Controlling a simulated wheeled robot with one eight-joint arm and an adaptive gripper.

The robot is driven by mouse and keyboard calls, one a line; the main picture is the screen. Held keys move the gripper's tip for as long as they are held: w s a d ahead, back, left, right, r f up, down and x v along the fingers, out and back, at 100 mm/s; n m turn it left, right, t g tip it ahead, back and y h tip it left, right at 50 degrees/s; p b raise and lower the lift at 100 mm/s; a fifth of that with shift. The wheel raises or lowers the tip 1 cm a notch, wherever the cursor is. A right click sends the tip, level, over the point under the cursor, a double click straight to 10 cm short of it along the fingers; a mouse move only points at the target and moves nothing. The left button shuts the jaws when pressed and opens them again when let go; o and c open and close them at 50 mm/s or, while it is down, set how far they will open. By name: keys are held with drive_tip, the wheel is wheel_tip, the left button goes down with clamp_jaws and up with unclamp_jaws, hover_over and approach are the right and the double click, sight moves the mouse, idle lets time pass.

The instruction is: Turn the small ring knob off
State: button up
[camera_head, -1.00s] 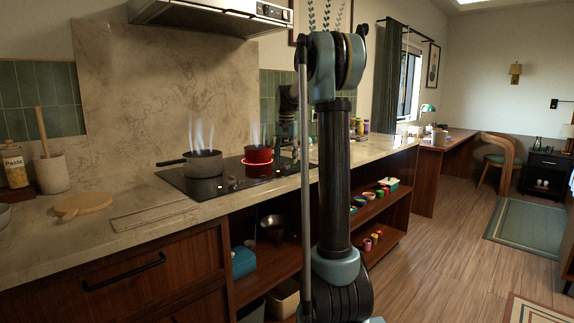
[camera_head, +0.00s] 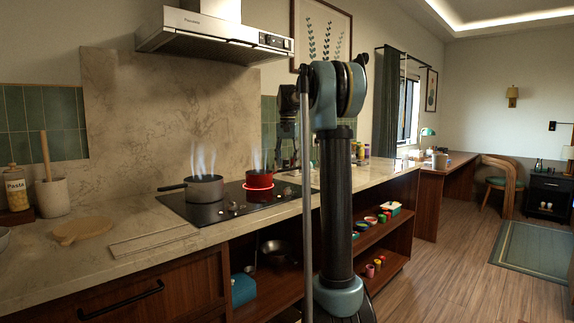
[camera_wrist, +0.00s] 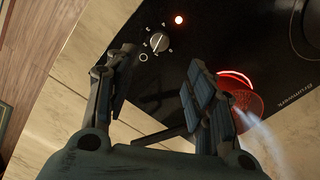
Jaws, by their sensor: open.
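The black cooktop (camera_head: 205,208) is set in the stone counter, with several small knobs (camera_head: 233,207) near its front. In the wrist view one round grey knob (camera_wrist: 159,42) with a pale pointer line sits on the black glass, marks around it. I cannot tell for certain which burner it serves. A red pot (camera_head: 259,179) steams on a glowing red ring (camera_head: 259,187); the glow also shows in the wrist view (camera_wrist: 237,75). My gripper (camera_wrist: 161,68) is open and empty, its fingers spread either side of the knob in the picture, apparently apart from it.
A steaming grey pot (camera_head: 204,187) stands on the cooktop left of the red pot. The range hood (camera_head: 215,38) hangs above. A wooden board (camera_head: 82,230) lies on the left counter; open shelves are below.

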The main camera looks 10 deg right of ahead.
sight(287, 191)
wheel_tip(287, 191, up, 5)
drive_tip(key=m, duration=0.3)
wheel_tip(287, 191, down, 17)
drive_tip(key=shift+s+r, duration=0.1)
idle(0.5)
drive_tip(key=c, duration=1.1)
